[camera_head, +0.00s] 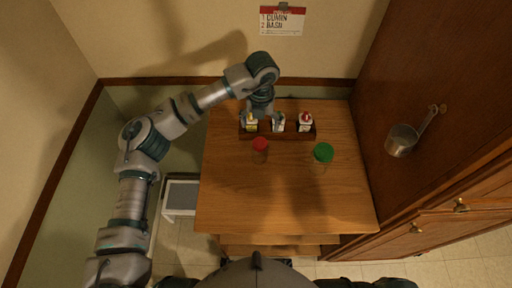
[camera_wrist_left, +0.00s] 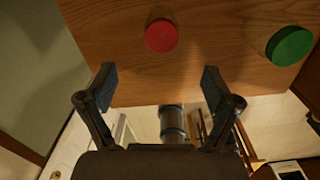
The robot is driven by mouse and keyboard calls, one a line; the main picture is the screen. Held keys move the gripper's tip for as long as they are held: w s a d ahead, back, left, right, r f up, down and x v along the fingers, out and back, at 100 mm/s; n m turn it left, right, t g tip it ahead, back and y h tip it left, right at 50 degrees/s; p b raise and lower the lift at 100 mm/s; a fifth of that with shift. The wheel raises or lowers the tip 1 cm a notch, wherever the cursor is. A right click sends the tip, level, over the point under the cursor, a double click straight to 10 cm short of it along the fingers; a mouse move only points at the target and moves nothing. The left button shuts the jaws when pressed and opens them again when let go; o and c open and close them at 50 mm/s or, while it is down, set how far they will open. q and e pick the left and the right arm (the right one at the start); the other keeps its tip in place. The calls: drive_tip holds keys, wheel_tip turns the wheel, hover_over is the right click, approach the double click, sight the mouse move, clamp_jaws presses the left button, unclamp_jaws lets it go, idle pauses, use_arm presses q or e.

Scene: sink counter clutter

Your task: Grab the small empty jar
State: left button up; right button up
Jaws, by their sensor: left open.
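A jar with a red lid (camera_head: 260,144) stands on the wooden table top, left of a jar with a larger green lid (camera_head: 323,152). Their bodies look clear or brownish; I cannot tell whether either is empty. In the left wrist view, the red lid (camera_wrist_left: 161,36) lies beyond the fingertips, near the line between them, and the green lid (camera_wrist_left: 290,46) is at upper right. My left gripper (camera_wrist_left: 158,85) is open with nothing between its fingers. In the head view it points down at the table's back left, behind the red-lidded jar. My right gripper is not in view.
A metal measuring cup (camera_head: 401,140) hangs on the cabinet at right. The front of the table top (camera_head: 285,210) is clear.

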sight(262, 143)
use_arm(q)
drive_tip(key=f, duration=0.4)
drive_tip(key=d+f, duration=0.1)
drive_tip(key=f, duration=0.1)
drive_tip(key=shift+d+f+p, duration=0.1)
drive_tip(key=shift+f+p, duration=0.15)
drive_tip(key=shift+p, duration=0.1)
wheel_tip(262, 143, down, 4)
drive_tip(key=shift+d+f, duration=0.1)
drive_tip(key=shift+f, duration=0.15)
drive_tip(key=shift+a+f, duration=0.2)
drive_tip(key=shift+a, duration=0.15)
drive_tip(key=f, duration=0.2)
drive_tip(key=a+f+p, duration=0.1)
drive_tip(key=f, duration=0.1)
drive_tip(key=shift+w+f, duration=0.1)
drive_tip(key=shift+f, duration=0.15)
drive_tip(key=shift+d+f, duration=0.25)
drive_tip(key=shift+d, duration=0.15)
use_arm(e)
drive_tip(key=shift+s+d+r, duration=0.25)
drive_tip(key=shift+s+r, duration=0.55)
